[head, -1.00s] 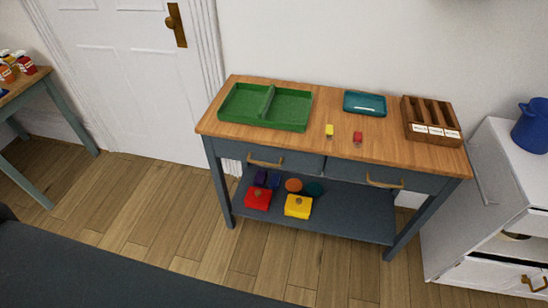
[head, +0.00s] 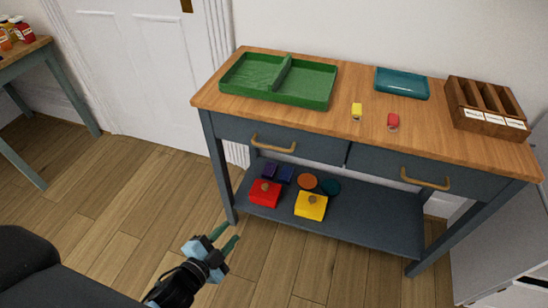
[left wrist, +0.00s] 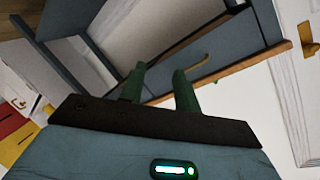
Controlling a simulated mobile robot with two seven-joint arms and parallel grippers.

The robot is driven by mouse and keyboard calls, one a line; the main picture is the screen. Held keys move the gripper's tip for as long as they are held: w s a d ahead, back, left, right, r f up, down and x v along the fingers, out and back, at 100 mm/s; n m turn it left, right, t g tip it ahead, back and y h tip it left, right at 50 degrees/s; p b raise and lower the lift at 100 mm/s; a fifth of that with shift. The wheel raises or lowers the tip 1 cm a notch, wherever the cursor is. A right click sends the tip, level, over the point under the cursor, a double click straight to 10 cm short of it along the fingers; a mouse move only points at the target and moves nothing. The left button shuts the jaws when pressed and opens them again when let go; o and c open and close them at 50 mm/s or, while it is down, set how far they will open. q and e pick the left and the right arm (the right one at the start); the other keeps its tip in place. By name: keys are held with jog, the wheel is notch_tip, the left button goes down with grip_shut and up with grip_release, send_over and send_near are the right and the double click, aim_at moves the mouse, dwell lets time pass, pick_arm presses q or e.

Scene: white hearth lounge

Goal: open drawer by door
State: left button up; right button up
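The drawer nearer the door (head: 310,146) is the left of two grey drawers under a wooden table top. Its front sits flush, so it looks closed. Its tan bar handle (head: 273,147) faces the room and also shows beyond my fingers in the left wrist view (left wrist: 188,72). My left gripper (head: 226,237) is low in front of the table's left leg, below and apart from the handle. Its green fingers are spread and empty, as the left wrist view (left wrist: 159,85) also shows. My right gripper is in neither view.
The right drawer (head: 384,171) is closed too. A green divided tray (head: 303,101), teal tray, small yellow and red items and a wooden organizer stand on top. The lower shelf (head: 375,222) holds red and yellow boxes. A white door (head: 150,60) stands left; the floor between is clear.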

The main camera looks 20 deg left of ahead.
pick_arm(q)
jog(key=w+r+m+t+h+b, duration=0.2)
jog(key=w+m+b, duration=0.4)
jog(key=w, duration=0.5)
jog(key=m+t+h+b, duration=0.1)
jog(key=m+h+b, duration=0.2)
jog(key=m+b, duration=0.15)
send_near(271, 147)
jog(key=w, duration=0.3)
jog(key=shift+m, duration=0.45)
jog(key=x, duration=0.7)
jog(key=shift+d+b, duration=0.35)
jog(key=shift+d, duration=0.15)
jog(key=shift+c, duration=0.5)
grip_shut()
